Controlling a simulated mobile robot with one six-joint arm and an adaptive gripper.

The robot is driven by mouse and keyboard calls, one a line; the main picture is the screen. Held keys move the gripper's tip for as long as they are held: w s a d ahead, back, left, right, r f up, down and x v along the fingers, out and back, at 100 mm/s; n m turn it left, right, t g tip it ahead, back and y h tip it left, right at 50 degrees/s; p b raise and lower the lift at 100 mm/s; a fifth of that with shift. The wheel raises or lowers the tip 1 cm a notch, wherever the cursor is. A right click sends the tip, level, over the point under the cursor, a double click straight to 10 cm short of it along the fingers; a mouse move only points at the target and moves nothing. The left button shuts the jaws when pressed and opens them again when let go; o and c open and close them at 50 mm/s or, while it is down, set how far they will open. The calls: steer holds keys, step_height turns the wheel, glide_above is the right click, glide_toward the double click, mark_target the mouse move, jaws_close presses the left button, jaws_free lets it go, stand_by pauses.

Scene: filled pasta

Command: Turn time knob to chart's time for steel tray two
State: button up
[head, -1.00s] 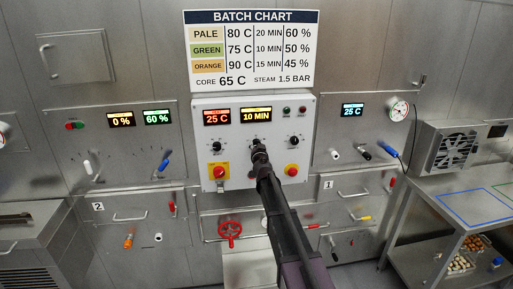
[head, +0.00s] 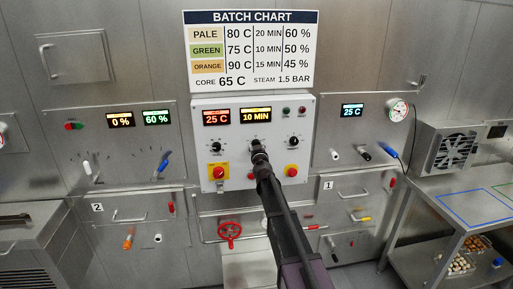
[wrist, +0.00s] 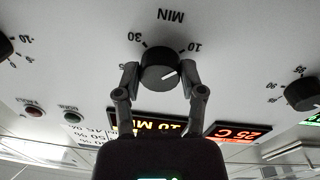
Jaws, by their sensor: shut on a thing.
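The time knob (wrist: 158,73) is black and round with a white pointer mark. It sits under the word MIN on the white control panel (head: 205,165), between the marks 30 and 10, in an upside-down wrist view. Its pointer leans toward the 10 side. My gripper (wrist: 160,78) is shut on the knob, one finger on each side. In the head view my gripper (head: 259,150) covers most of the knob. The yellow time display (head: 256,115) reads 10 MIN. The batch chart (head: 251,50) lists pale 20 MIN, green 10 MIN and orange 15 MIN.
Other knobs (head: 216,147) (head: 296,142) flank the time knob. Two red emergency buttons (head: 219,172) (head: 292,170) sit below. Filled trays (head: 460,264) (head: 477,243) stand on the lower shelf at right; their numbers are not readable. A red valve wheel (head: 229,231) is lower down.

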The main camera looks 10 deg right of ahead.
steer(key=o, duration=1.2)
steer(key=shift+c, duration=0.2)
steer(key=s, duration=0.7)
steer(key=shift+s+a, duration=0.2)
steer(key=shift+s, duration=0.05)
